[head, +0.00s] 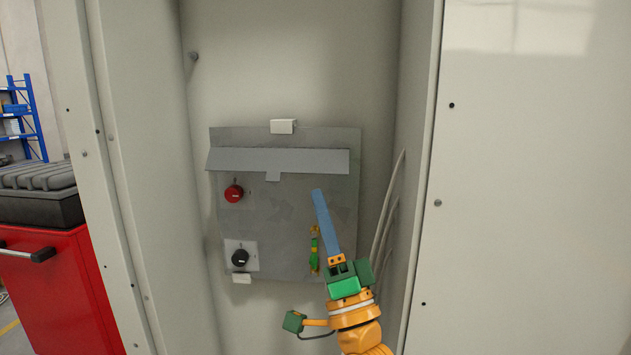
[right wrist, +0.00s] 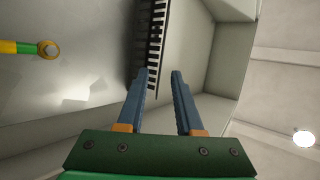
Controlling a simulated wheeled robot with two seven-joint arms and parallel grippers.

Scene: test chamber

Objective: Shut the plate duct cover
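The plate duct cover (head: 275,160) is a long grey flap across the upper part of the grey metal plate (head: 285,210), with a small tab on its lower edge. It appears swung out from the plate. My right gripper (head: 317,192) is below the cover's right part, blue fingers pointing up, apart from it in the picture. In the right wrist view my fingers (right wrist: 158,74) are apart with nothing between them. A slotted duct (right wrist: 152,45) shows beyond the fingertips; I cannot make out the cover there. My left gripper is not in view.
The plate carries a red knob (head: 234,193), a black knob (head: 240,257) and a green-yellow cable (head: 314,250). White blocks sit at its top (head: 284,126) and lower left (head: 242,278). Cabinet walls flank it closely. A red tool cabinet (head: 55,290) stands outside at left.

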